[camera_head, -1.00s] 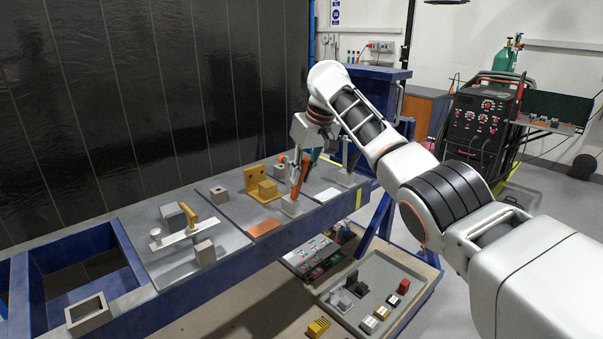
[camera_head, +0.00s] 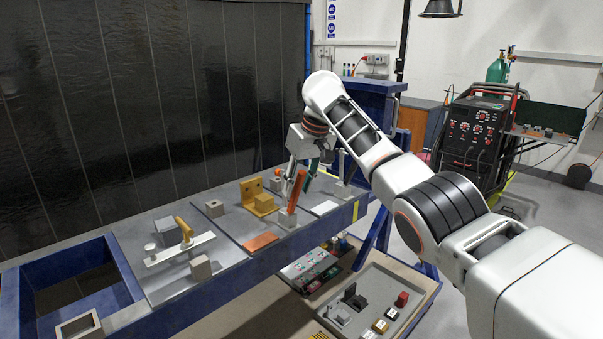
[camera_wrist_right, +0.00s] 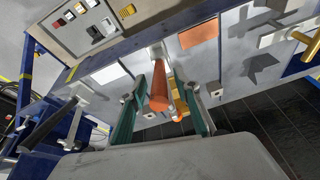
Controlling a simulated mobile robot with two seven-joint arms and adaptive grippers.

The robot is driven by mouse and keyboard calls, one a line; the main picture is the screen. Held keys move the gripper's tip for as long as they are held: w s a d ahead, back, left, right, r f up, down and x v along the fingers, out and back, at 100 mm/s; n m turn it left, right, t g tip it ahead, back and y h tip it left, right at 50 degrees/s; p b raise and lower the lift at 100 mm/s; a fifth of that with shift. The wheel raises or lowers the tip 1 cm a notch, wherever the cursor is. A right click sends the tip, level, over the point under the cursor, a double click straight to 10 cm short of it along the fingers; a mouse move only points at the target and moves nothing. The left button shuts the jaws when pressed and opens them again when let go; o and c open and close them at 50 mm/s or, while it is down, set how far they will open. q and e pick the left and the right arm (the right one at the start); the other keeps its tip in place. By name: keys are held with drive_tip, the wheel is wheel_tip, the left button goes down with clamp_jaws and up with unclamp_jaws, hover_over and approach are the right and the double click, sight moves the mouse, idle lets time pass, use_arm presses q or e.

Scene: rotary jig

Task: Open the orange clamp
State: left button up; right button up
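The orange clamp (camera_head: 297,187) stands on the blue bench with its orange handle pointing up and its grey base (camera_head: 287,219) on the plate. My right gripper (camera_head: 304,176) is above and around the handle. In the right wrist view, the orange handle (camera_wrist_right: 158,92) lies between the two green fingers of my open right gripper (camera_wrist_right: 166,90), with a gap visible on both sides. The handle's far side is hidden. My left gripper is not in view.
A yellow angle bracket (camera_head: 258,198) stands left of the clamp, near an orange plate (camera_head: 260,242). A yellow-handled clamp (camera_head: 184,230) lies further left. A white plate (camera_head: 325,208) is on the right. A parts tray (camera_head: 408,318) sits on the lower shelf.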

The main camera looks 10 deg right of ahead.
drive_tip(key=v, duration=1.1)
drive_tip(key=shift+r, duration=0.25)
drive_tip(key=shift+s, duration=0.15)
